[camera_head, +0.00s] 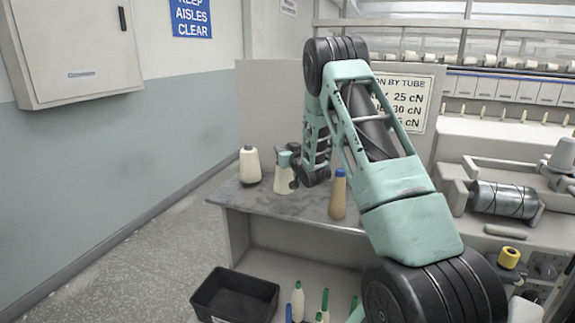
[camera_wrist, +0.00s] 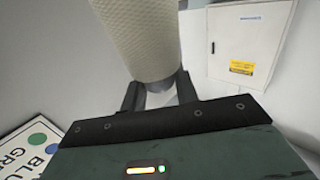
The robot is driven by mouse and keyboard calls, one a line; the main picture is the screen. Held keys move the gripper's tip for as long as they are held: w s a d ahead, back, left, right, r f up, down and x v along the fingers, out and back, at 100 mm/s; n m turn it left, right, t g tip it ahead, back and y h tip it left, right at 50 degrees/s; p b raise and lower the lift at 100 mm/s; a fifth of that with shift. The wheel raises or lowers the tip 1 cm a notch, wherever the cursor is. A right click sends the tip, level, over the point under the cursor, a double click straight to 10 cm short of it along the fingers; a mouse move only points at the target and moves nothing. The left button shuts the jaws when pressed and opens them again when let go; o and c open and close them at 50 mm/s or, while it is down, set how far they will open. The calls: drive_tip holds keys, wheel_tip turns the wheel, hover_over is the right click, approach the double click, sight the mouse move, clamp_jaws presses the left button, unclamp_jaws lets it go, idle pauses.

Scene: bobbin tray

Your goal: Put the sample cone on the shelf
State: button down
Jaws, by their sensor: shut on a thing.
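A cream yarn cone (camera_head: 282,179) is held in my gripper (camera_head: 290,168) over the grey worktop, at the far end of my arm. In the wrist view the cone (camera_wrist: 145,38) shows large and textured between the two dark fingers, and my gripper (camera_wrist: 158,93) is shut on it. The head view does not show clearly whether its base touches the worktop. A second cream cone (camera_head: 250,166) stands upright to its left. A tan cone with a blue tip (camera_head: 338,196) stands to the right. I cannot tell by label which is the sample cone. The grey worktop shelf (camera_head: 240,190) carries them.
A black bin (camera_head: 235,295) sits on the floor at the lower left. Several bobbins with green and blue tips (camera_head: 298,300) stand below the worktop. A machine with a grey spool (camera_head: 503,200) is at the right. A grey panel (camera_head: 268,100) backs the worktop.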

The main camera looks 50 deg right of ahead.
sight(284, 171)
drive_tip(key=shift+f+p, duration=0.35)
drive_tip(key=shift+f, duration=1.9)
drive_tip(key=c, duration=1.1)
unclamp_jaws()
drive_tip(key=shift+o, duration=0.2)
